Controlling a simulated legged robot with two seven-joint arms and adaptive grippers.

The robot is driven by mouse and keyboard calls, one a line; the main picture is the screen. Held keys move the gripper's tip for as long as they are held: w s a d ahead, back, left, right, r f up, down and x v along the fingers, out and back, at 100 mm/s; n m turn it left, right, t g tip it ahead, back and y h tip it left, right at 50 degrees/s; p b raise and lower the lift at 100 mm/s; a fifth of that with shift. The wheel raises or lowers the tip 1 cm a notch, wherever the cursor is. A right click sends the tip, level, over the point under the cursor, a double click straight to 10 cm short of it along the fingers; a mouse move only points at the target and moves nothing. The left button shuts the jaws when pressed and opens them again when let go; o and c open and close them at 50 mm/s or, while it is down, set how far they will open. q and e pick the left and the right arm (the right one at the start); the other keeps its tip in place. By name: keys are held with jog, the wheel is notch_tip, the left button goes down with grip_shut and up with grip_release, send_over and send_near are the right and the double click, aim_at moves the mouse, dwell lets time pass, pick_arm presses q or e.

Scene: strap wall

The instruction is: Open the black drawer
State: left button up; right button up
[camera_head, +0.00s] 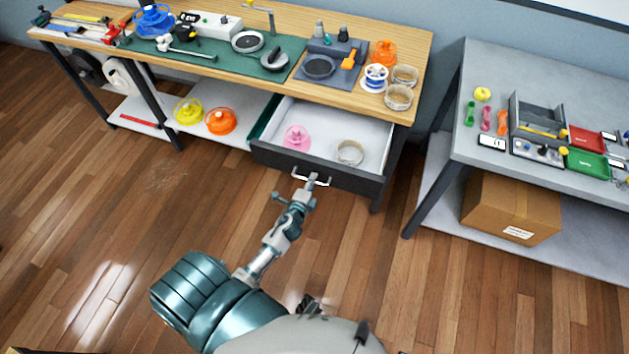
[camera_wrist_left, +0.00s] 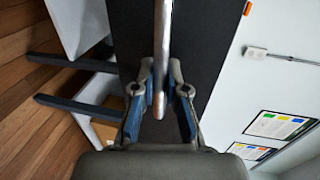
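The black drawer (camera_head: 321,167) under the wooden workbench stands pulled out, with its light interior showing in the head view. Its dark front also shows in the wrist view (camera_wrist_left: 215,35). A silver bar handle (camera_head: 325,182) is on the front; it runs between my fingers in the wrist view (camera_wrist_left: 162,35). My left gripper (camera_head: 306,184) is at the handle, its fingers (camera_wrist_left: 161,75) closed in on both sides of the bar. Exact finger contact is hard to see. My right gripper is not in view.
A pink spool (camera_head: 297,138) and a beige roll (camera_head: 350,152) lie in the drawer. The workbench top (camera_head: 290,20) carries spools and tools. A grey table (camera_head: 480,62) with a cardboard box (camera_head: 510,208) below stands at right. The floor in front is clear.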

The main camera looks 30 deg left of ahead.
pick_arm(q)
jog(key=o, duration=0.4)
jog(key=shift+s+a+f, duration=0.15)
jog(key=shift+a+f, duration=0.05)
jog(key=shift+a, duration=0.5)
jog(key=v, duration=1.1)
jog(key=shift+s, duration=0.4)
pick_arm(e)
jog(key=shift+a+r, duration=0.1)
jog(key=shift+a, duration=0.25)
pick_arm(q)
jog(key=shift+d, duration=0.2)
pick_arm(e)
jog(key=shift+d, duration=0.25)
pick_arm(q)
jog(key=shift+f, duration=0.1)
